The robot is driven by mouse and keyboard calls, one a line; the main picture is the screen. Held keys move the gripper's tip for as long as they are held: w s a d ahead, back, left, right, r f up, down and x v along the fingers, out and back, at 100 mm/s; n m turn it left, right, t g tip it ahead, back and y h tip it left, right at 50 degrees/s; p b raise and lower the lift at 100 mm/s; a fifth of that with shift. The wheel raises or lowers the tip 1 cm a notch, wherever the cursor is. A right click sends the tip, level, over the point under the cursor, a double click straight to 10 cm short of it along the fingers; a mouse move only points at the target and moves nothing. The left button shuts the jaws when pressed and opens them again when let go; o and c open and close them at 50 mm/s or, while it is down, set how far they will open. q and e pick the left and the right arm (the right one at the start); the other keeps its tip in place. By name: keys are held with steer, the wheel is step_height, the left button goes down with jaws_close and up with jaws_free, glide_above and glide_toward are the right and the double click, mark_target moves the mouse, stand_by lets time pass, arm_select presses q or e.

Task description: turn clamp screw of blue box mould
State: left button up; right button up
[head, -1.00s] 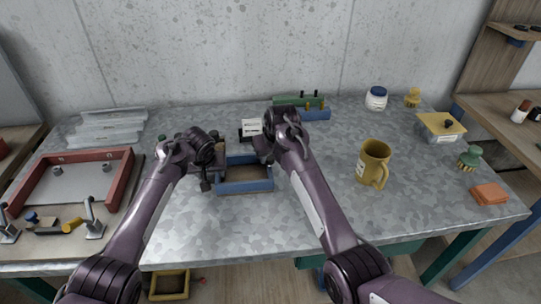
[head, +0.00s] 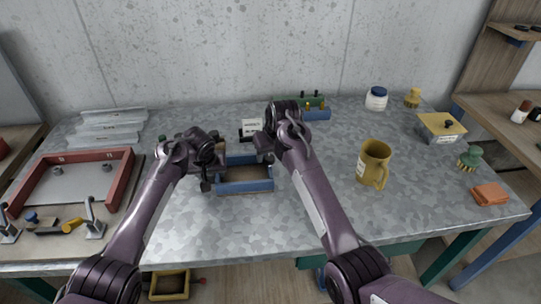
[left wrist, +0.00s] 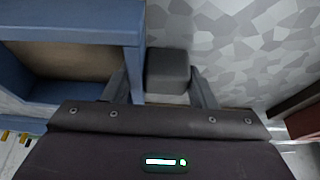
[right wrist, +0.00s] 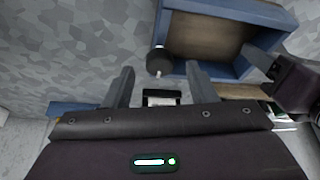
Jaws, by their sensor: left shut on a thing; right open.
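The blue box mould (head: 245,187) lies on the metal table, an open blue frame with a brown inside; it also shows in the left wrist view (left wrist: 75,33) and the right wrist view (right wrist: 215,72). A round dark knob, seemingly the clamp screw (right wrist: 159,62), sticks out from the mould's wall in the right wrist view. My left gripper (head: 207,184) is at the mould's left side, shut on a dark grey block (left wrist: 168,70) next to the blue wall.
A white label card (head: 252,126) in a dark holder stands behind the mould. A yellow mug (head: 373,162) stands right of my right arm. A red frame (head: 125,178) lies left.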

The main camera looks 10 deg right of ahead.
steer(key=v, duration=0.5)
steer(key=shift+s+d+r, duration=0.1)
steer(key=shift+s+r, duration=0.1)
steer(key=shift+r, duration=0.15)
arm_select(q)
steer(key=o, duration=1.5)
steer(key=shift+c, duration=0.2)
steer(key=v, duration=1.2)
steer(key=shift+a, duration=0.1)
